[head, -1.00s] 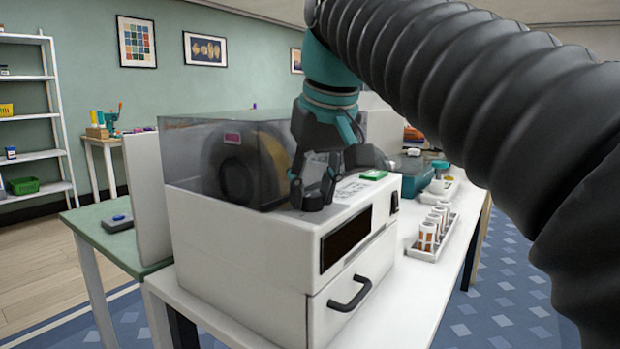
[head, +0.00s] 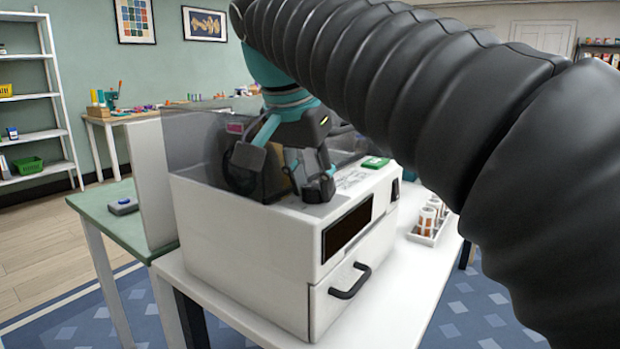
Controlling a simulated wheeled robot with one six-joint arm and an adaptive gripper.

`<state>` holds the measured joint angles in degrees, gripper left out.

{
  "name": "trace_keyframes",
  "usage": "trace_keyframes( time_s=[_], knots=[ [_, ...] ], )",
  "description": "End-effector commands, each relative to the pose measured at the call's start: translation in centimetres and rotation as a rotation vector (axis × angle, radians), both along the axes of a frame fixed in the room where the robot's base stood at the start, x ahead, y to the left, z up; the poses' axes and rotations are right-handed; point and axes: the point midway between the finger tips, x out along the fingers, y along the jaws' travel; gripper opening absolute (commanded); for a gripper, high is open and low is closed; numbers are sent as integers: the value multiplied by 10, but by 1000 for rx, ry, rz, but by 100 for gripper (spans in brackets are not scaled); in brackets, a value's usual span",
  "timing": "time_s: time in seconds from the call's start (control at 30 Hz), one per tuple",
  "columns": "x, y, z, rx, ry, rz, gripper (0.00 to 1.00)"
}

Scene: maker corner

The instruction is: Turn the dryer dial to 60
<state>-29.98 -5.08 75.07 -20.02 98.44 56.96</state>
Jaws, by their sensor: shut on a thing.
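The dryer (head: 240,232) is a white box with a smoky clear cover, a dark front window (head: 347,229) and a drawer with a black handle (head: 350,281). My gripper (head: 284,190) is down at the dryer's top, by the cover's front, with one finger to the left and one to the right. It is shut on the dryer dial, which the fingers hide. The dial's marks and pointer cannot be read. A printed label (head: 352,178) and a green-and-white piece (head: 375,162) lie on the top to the right of my gripper.
A white rack with orange-brown vials (head: 427,222) stands right of the dryer on the white table (head: 395,290). A green table (head: 145,222) with a small dark device (head: 124,206) is at the left. My arm covers the upper right.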

Motion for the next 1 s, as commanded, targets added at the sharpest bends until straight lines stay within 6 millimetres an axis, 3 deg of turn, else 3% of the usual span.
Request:
trace_keyframes(
  time_s=[0.33, 0.87, 0.9, 0.97, 1.0],
  knots=[
    [0, 1, -1, 0, 4, -125, 0],
    [0, 1, -2, 1, 4, -145, 0],
    [0, 1, -1, 1, 4, -145, 44],
    [0, 1, -1, 2, 4, -144, 58],
    [0, 1, -1, 1, 3, -144, 58]
  ],
)
